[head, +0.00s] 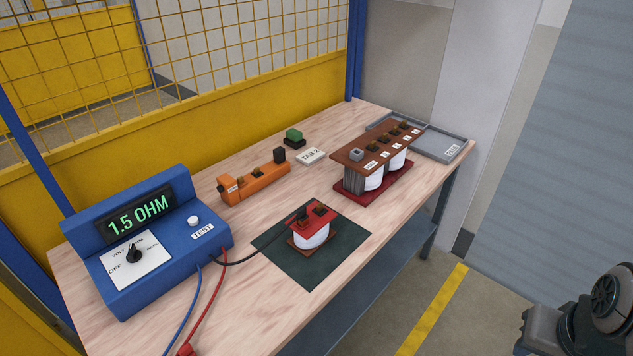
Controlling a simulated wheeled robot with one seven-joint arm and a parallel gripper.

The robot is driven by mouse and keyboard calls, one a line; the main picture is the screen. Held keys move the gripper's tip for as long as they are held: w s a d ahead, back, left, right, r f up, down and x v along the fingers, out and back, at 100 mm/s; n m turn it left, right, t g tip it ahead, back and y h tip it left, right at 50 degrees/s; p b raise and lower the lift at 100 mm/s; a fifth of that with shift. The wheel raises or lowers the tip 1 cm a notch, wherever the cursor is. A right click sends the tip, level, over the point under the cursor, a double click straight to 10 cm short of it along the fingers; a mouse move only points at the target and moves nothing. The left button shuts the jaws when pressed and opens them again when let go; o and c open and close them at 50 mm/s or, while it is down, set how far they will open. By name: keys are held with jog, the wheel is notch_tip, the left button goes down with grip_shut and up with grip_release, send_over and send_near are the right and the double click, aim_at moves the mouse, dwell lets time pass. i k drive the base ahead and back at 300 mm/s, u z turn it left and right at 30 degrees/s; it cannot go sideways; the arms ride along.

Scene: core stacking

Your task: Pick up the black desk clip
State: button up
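I cannot tell for sure which black piece is the desk clip. A small black block (279,155) stands at the right end of the orange tool-like piece. A flat black base (294,144) lies under a green block (294,134) behind it. A black lead (245,260) runs from the blue meter to a small dark end (302,213) on the red-topped coil (311,232), which stands on the dark green mat (310,276).
The blue meter (150,240) reads 1.5 OHM at the left. The orange piece (255,184), a TAB-2 label (311,156), a brown-topped core assembly (360,180) and a grey tray (452,147) stand behind. A yellow mesh fence (220,110) backs the table.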

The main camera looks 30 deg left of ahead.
aim_at(302, 212)
jog(key=u, duration=0.75)
jog(key=i, duration=0.85)
jog(key=u, duration=1.15)
jog(key=i, duration=0.2)
jog(key=u, duration=0.1)
